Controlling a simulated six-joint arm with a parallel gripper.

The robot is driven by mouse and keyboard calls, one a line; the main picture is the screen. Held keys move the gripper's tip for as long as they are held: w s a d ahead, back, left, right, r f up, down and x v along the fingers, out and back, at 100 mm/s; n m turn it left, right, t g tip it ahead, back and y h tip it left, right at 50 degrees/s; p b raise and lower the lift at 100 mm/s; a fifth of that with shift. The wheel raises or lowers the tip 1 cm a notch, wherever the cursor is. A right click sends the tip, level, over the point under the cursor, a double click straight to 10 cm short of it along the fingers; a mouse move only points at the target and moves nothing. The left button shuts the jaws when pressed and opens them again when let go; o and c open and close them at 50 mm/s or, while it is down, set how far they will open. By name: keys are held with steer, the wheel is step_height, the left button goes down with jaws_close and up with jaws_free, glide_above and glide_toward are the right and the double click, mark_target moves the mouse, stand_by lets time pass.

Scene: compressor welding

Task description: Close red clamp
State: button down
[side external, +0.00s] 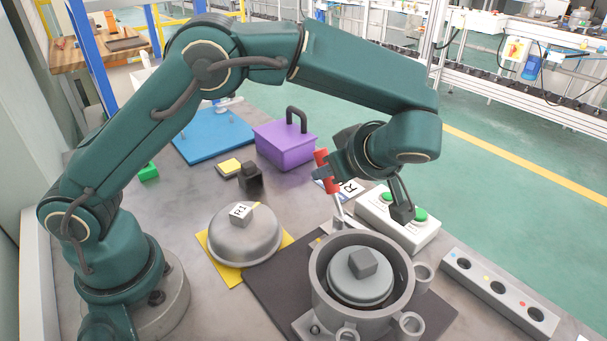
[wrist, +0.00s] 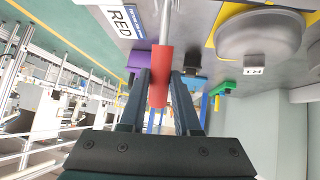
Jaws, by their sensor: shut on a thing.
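The red clamp handle (side external: 326,171) sits at the top of a thin metal lever (side external: 338,207), which stands nearly upright behind the grey compressor housing (side external: 320,265). My gripper (side external: 330,172) is shut on the red handle from the right side. In the wrist view the red handle (wrist: 161,76) lies between the two fingers of my gripper (wrist: 160,85), and the metal lever runs up out of the picture. A sign reading RED (wrist: 122,18) lies beside the lever. The clamp's base is partly hidden behind the housing.
A silver dome (side external: 245,236) on a yellow plate stands left of the housing. A white box with green buttons (side external: 425,232) is at the right. A purple box (side external: 284,147) and blue plate (side external: 205,140) are behind. A grey socket strip (side external: 480,283) lies at the right edge.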

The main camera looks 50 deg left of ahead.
steer(key=shift+d+r+y, duration=0.2)
steer(key=shift+d+y, duration=0.45)
steer(key=shift+y, duration=0.15)
steer(key=shift+d, duration=0.1)
steer(key=c, duration=0.6)
jaws_free()
steer(key=shift+r, duration=0.1)
steer(key=shift+v, duration=2.5)
